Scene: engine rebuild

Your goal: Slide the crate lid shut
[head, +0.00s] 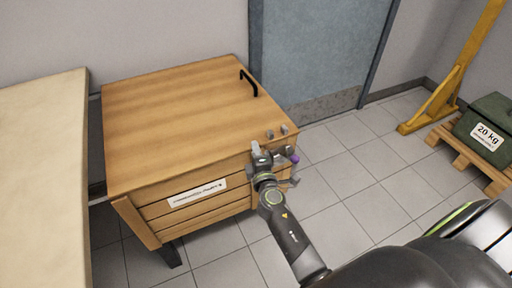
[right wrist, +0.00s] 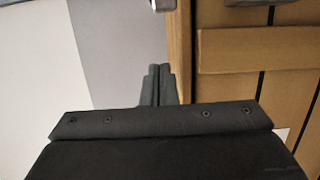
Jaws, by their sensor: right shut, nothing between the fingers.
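The wooden crate (head: 205,211) stands on the floor with a white label on its slatted front. Its flat wooden lid (head: 180,115) lies over the top, and no opening shows from here. A black handle (head: 249,83) is on the lid near its far right edge. My right gripper (head: 256,150) is at the crate's front right corner, just below the lid's edge. In the right wrist view the fingers (right wrist: 158,84) are together and empty, beside the crate's slatted wall (right wrist: 255,50). Whether they touch it I cannot tell. My left gripper is not in view.
A pale tabletop (head: 40,190) stands close to the crate's left. A blue door (head: 318,50) is behind. At right are a green 20 kg box (head: 488,120) on a pallet and a yellow stand (head: 455,75). The tiled floor (head: 350,160) right of the crate is clear.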

